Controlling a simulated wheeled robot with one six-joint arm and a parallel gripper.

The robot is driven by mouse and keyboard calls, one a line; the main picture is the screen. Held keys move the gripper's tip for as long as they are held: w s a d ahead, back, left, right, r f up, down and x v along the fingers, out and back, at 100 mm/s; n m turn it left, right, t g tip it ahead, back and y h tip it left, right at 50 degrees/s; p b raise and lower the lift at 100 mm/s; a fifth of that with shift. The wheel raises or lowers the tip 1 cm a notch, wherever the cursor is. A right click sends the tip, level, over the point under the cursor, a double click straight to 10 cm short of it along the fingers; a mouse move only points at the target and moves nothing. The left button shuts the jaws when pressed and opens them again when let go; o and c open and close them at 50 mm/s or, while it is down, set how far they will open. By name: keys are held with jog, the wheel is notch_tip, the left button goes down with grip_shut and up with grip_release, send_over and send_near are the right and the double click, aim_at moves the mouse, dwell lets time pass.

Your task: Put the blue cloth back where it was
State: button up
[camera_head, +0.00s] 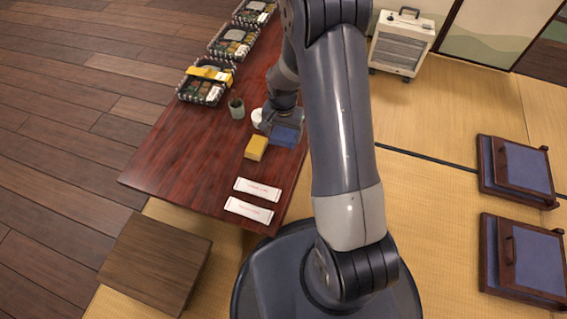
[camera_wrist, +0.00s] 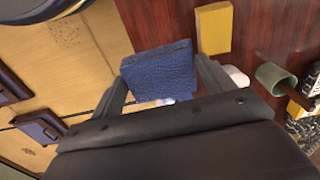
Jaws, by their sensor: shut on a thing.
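The blue cloth (camera_head: 284,136) is a folded, thick square at the right edge of the dark red table (camera_head: 185,160). My gripper (camera_head: 281,122) is shut on it. In the wrist view the blue cloth (camera_wrist: 160,72) sits between the two fingers of my gripper (camera_wrist: 161,76), with the tatami to its left and the tabletop to its right. I cannot tell whether the cloth touches the tabletop or is held just above it.
A yellow block (camera_head: 256,147) lies just left of the cloth. A green cup (camera_head: 236,107) and a partly hidden white item (camera_head: 257,118) are close by. Two white wrapped packets (camera_head: 257,189) lie nearer the front. Several bento boxes (camera_head: 205,88) line the far left edge.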

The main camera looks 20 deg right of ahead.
notch_tip(320, 180, down, 10)
jog(key=b, duration=0.4)
jog(key=shift+f, duration=0.25)
jog(key=shift+f+b, duration=0.2)
jog(key=shift+b, duration=0.1)
jog(key=o, duration=1)
jog(key=shift+c, duration=0.2)
jog(key=shift+r, duration=0.15)
notch_tip(320, 180, up, 12)
jog(key=p, duration=0.5)
jog(key=shift+r, duration=0.1)
